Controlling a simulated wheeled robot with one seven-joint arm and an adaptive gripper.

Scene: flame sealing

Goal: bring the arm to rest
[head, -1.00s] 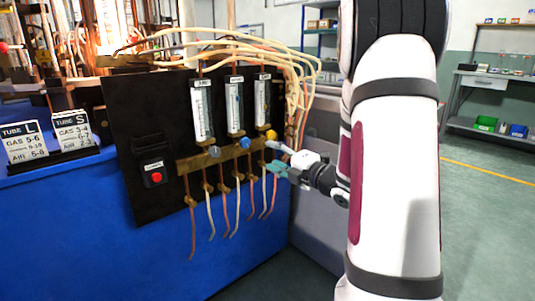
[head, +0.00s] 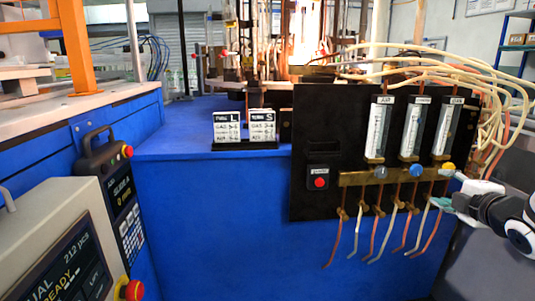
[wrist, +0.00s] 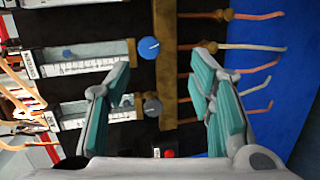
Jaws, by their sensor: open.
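My gripper (head: 450,205) is at the right side of the head view, in front of the lower right part of the black flowmeter panel (head: 325,112). Its teal-padded fingers are apart in the wrist view (wrist: 163,85), with nothing between them but the panel behind. The blue knob (wrist: 148,48) shows just beyond the fingertips, and the grey knob (wrist: 152,105) lies lower in that view. The yellow knob (head: 448,169) is close above my gripper in the head view. I cannot tell whether a finger touches it. Most of my arm is outside the head view.
Copper and pale tubes (head: 385,235) hang below the brass manifold. Cream hoses (head: 470,62) arch at the upper right. Two label cards (head: 262,126) stand on the blue bench (head: 215,200). A control console (head: 60,250) with a red button is at the lower left. A flame glows behind the panel.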

